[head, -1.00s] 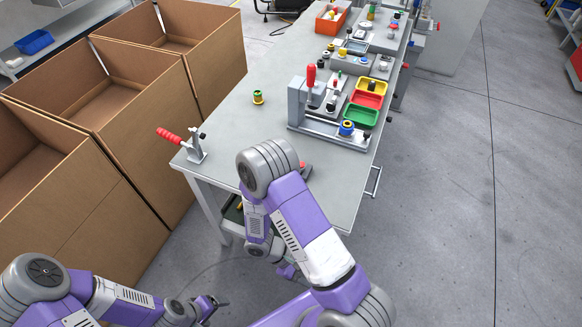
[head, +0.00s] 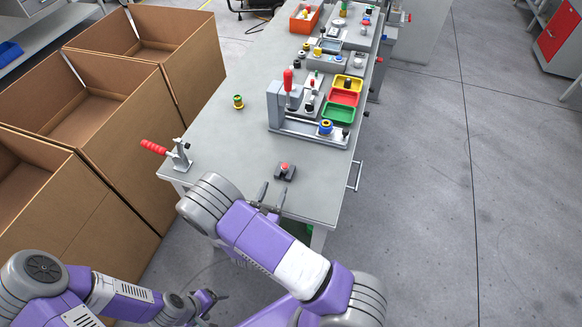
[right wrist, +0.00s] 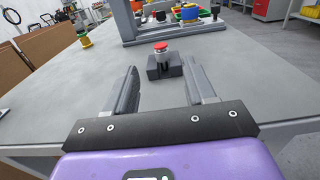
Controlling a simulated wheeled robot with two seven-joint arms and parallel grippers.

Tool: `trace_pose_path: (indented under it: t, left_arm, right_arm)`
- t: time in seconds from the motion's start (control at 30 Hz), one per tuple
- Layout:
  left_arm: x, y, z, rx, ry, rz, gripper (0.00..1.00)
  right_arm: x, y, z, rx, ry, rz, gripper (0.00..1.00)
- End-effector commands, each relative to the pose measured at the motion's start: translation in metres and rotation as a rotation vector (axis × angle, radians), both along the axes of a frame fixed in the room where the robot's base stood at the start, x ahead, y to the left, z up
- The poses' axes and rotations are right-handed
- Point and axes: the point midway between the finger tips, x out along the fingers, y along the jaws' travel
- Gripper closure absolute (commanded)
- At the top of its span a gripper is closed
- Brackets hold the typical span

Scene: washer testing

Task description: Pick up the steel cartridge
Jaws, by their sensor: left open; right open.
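I cannot tell which small part is the steel cartridge; several small parts (head: 317,52) stand among the fixtures on the grey workbench (head: 215,133). My right gripper (head: 270,196) is open and empty by the bench's front edge. Its two fingers (right wrist: 161,66) point over the bench top in the right wrist view. Beyond them sits a dark block with a red button (head: 285,171), apart from the fingers; it also shows in the right wrist view (right wrist: 163,68). My left gripper (head: 212,300) is open and empty, low in front of the bench.
A press fixture (head: 275,105) stands mid-bench beside yellow, red and green trays (head: 338,114). A blue-and-yellow part (head: 326,127) is on its base. A green-and-yellow part (head: 238,102) stands alone. A red-handled clamp (head: 180,155) is at the left corner. Cardboard boxes (head: 110,125) line the left.

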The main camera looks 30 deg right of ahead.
Motion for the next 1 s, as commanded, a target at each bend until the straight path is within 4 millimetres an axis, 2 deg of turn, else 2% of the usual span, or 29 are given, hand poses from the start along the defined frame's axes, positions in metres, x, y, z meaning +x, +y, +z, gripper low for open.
trace_pose_path:
  t: [0.2,0.3,0.47,0.8,1.0]
  left_arm:
    - [0.0,0.0,-0.005,0.0,0.0,0.001,0.18]
    - [0.0,0.0,-0.006,0.0,0.0,0.001,0.18]
    - [0.0,0.0,-0.007,0.0,0.0,0.001,0.18]
    - [0.0,0.0,-0.015,0.0,0.0,0.0,0.18]
    - [0.0,0.0,-0.014,0.0,0.0,0.0,0.18]
  right_arm:
    - [0.024,-0.032,-0.001,0.0,-0.003,-0.007,0.45]
    - [0.033,-0.041,-0.001,0.0,-0.003,-0.008,0.45]
    - [0.039,-0.049,-0.001,0.0,-0.001,-0.008,0.45]
    - [0.069,-0.082,-0.004,0.0,-0.004,-0.008,0.45]
    - [0.072,-0.085,-0.003,0.0,-0.001,-0.007,0.45]
